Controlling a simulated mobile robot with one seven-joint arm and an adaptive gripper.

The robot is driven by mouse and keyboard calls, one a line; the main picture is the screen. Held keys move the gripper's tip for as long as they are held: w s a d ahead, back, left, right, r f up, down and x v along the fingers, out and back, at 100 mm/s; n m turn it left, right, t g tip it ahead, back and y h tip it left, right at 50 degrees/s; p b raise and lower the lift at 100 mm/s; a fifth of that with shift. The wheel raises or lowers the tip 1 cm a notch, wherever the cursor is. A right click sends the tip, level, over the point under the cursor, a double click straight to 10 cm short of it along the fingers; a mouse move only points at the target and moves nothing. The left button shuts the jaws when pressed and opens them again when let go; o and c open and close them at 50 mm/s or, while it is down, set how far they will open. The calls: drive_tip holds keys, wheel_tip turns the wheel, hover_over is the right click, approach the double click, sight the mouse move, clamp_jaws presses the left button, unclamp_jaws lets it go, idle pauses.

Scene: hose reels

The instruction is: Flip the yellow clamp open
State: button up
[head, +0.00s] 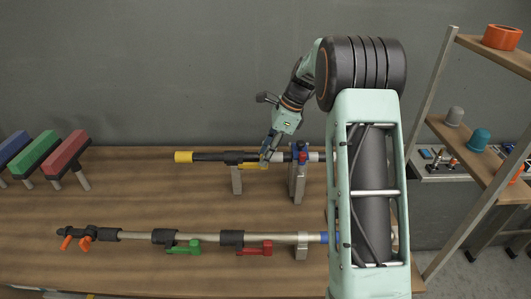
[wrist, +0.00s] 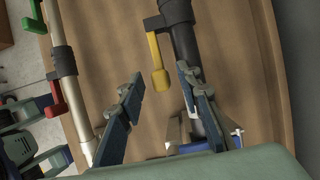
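The yellow clamp (wrist: 155,45) shows in the wrist view as a lever with a thick rounded end, joined to a black collar on the dark upper hose pipe (wrist: 186,42). The lever lies beside the pipe, roughly parallel to it. In the head view the clamp (head: 249,166) shows just below the pipe, partly hidden by my gripper (head: 266,153). My gripper is open in the wrist view (wrist: 164,78). The lever's rounded end appears between its fingertips in the picture; I see no clear contact. The right finger overlaps the pipe in the picture.
A lower pipe (head: 130,236) carries a green clamp (head: 184,247) and a red clamp (head: 255,249). Grey posts (head: 237,182) support the upper pipe, with a blue-and-red fitting (head: 300,153) on its right. Coloured blocks (head: 64,155) stand at left; a shelf rack is at right.

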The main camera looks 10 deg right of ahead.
clamp_jaws()
